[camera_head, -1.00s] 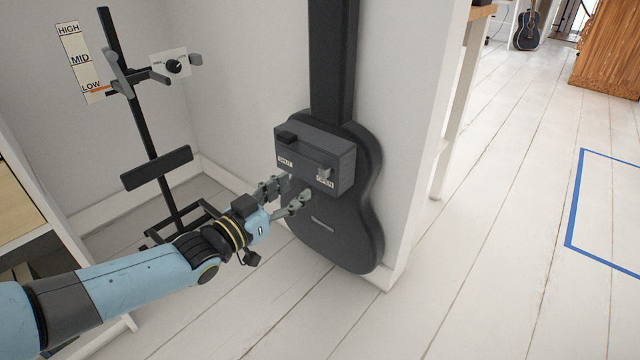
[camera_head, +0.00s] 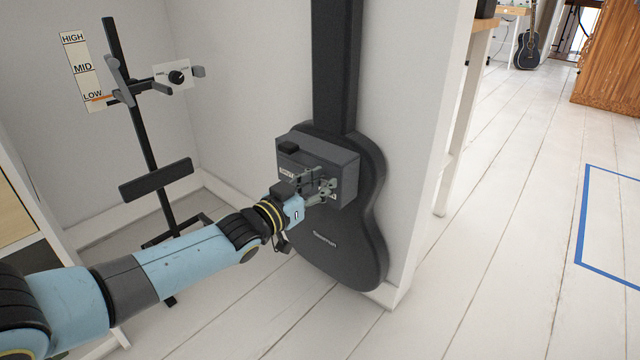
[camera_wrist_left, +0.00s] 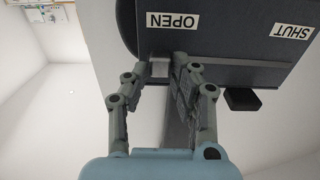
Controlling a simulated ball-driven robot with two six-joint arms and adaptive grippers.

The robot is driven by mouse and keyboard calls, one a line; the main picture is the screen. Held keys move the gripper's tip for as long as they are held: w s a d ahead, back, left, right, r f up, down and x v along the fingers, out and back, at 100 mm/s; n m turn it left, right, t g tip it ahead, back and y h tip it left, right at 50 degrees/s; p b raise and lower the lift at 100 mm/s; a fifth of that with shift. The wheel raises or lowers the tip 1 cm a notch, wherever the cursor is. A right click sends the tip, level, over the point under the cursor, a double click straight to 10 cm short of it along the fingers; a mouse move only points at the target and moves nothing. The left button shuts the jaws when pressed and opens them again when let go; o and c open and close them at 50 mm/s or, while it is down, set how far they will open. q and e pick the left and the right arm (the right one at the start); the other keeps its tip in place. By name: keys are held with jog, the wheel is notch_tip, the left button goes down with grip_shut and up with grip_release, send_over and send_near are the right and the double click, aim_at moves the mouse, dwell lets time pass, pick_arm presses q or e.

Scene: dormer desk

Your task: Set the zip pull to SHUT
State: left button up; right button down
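A dark grey housing (camera_head: 345,160) sits on the black guitar case (camera_head: 345,250), with a SHUT label (camera_head: 286,172) at its left end and an OPEN label at its right. The wrist view shows the OPEN label (camera_wrist_left: 172,20) and the SHUT label (camera_wrist_left: 291,31) upside down. My left gripper (camera_head: 322,186) is at the OPEN end, its fingers apart, and covers most of the zip pull and that label in the head view. In the wrist view a small grey piece (camera_wrist_left: 160,69), apparently the pull, shows between the fingertips; contact cannot be told. My right gripper is out of view.
A black block (camera_head: 288,147) stands on the housing above the SHUT end. A black stand (camera_head: 150,150) with a HIGH-MID-LOW strip (camera_head: 82,70) and a white dial plate (camera_head: 173,75) is at left.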

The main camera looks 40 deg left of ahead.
aim_at(281, 154)
pick_arm(q)
grip_shut()
jog(key=shift+a, duration=0.1)
